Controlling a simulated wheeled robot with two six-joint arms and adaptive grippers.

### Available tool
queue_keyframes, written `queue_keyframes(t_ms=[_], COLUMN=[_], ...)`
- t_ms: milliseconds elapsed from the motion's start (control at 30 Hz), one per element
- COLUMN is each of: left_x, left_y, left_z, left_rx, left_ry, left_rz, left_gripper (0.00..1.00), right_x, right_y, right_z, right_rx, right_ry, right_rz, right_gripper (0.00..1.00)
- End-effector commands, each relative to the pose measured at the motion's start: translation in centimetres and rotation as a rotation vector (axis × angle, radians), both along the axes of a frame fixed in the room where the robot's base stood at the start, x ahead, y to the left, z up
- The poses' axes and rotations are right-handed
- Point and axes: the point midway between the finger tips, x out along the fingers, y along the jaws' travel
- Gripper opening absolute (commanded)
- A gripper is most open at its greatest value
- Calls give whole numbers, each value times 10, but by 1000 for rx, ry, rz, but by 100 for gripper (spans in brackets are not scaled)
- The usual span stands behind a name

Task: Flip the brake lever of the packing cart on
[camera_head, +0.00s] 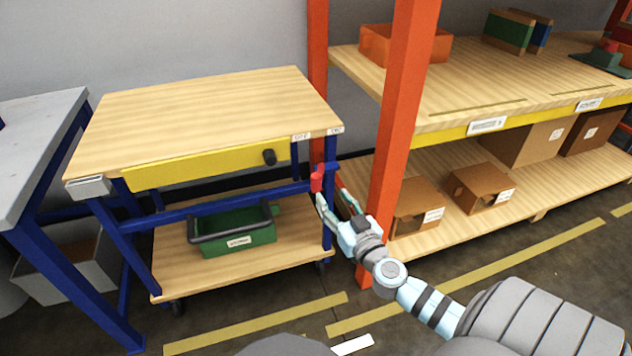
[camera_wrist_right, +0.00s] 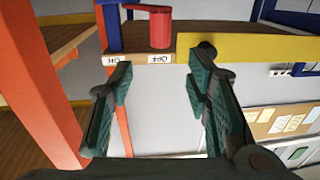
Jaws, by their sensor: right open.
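The packing cart (camera_head: 215,108) has a wooden top, a yellow front strip and blue legs. Its red brake lever handle (camera_head: 317,182) stands below the top's front right corner; in the right wrist view the red handle (camera_wrist_right: 160,28) lines up with the OFF label (camera_wrist_right: 160,58), with the ON label (camera_wrist_right: 112,60) to its left. My right gripper (camera_head: 331,196) is open and empty, just below and beside the handle; the handle shows beyond its fingertips (camera_wrist_right: 158,78) in the wrist view. Contact cannot be told. My left gripper is not in view.
An orange rack post (camera_head: 395,130) stands close to the right of my right gripper. A wooden rack shelf (camera_head: 455,85) with boxes lies beyond it. A black knob (camera_head: 269,157) sits on the yellow strip. A green crate (camera_head: 238,234) stands on the cart's lower shelf.

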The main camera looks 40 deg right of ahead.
Motion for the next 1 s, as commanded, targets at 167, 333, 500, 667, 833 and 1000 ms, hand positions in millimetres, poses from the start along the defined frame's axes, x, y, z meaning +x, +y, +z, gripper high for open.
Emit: queue_keyframes(t_ms=[167, 333, 500, 667, 833, 1000], left_x=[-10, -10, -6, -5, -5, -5], left_y=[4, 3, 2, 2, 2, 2], left_z=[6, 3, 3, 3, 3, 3], left_rx=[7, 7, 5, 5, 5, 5], left_ry=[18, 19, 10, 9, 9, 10], left_rz=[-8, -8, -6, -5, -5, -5], left_gripper=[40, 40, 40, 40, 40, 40], right_x=[52, 88, 103, 104, 104, 104], right_y=[-13, -21, -25, -25, -25, -25], right_z=[4, 1, 0, 0, 0, 0], right_rx=[5, 2, 3, 3, 3, 3], right_ry=[-2, 1, 1, 2, 2, 2], right_rz=[-3, -2, -1, -1, -1, -1], right_gripper=[44, 44, 44, 44, 32, 4])
